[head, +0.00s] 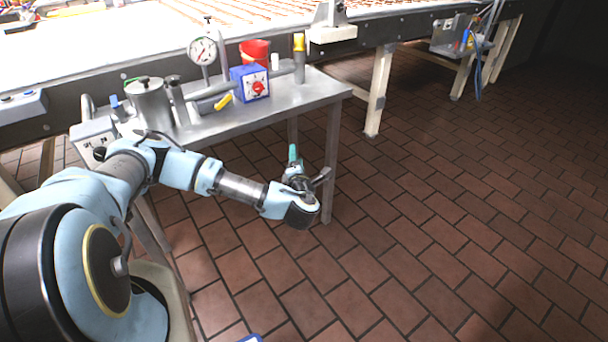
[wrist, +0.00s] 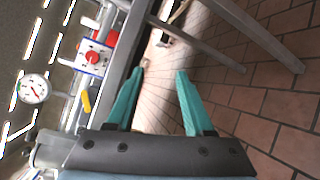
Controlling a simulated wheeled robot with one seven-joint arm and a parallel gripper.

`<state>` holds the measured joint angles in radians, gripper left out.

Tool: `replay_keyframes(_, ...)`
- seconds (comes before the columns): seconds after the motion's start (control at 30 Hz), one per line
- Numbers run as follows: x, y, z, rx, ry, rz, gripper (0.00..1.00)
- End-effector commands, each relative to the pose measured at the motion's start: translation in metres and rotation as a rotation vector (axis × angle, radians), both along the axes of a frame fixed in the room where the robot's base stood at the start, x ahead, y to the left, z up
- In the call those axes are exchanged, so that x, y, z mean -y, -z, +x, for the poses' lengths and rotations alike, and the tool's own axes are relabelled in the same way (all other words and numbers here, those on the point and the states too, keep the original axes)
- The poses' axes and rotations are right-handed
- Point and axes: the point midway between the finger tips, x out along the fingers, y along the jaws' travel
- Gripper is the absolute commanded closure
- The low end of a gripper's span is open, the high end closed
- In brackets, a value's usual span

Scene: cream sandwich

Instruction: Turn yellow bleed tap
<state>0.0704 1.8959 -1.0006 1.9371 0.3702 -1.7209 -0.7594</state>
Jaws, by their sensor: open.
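The yellow bleed tap (head: 223,102) is a small yellow lever on the grey pipework on the metal side table, left of a blue box with a red knob. It also shows in the wrist view (wrist: 86,101), left of my fingers. My gripper (head: 293,153) is in front of the table's right part, apart from the tap and to its lower right. In the wrist view my gripper's (wrist: 160,72) two teal fingers are spread with nothing between them. The tap's base is too small to make out.
The blue box with the red knob (head: 249,82), a pressure gauge (head: 202,51), a red cup (head: 255,52) and a steel pot (head: 149,102) crowd the metal table (head: 285,101). A conveyor (head: 130,50) stands behind. The tiled floor at right is clear.

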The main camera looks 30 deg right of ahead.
Motion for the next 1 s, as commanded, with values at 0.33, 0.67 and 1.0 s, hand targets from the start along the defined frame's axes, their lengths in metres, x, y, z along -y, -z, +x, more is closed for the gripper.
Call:
replay_keyframes(0.33,0.014,0.033,-0.026,-0.005,0.12,0.098,0.47)
replay_keyframes(0.67,0.015,0.037,-0.03,-0.007,0.135,0.11,0.47)
replay_keyframes(1.0,0.024,0.021,-0.023,0.053,0.292,0.23,0.47)
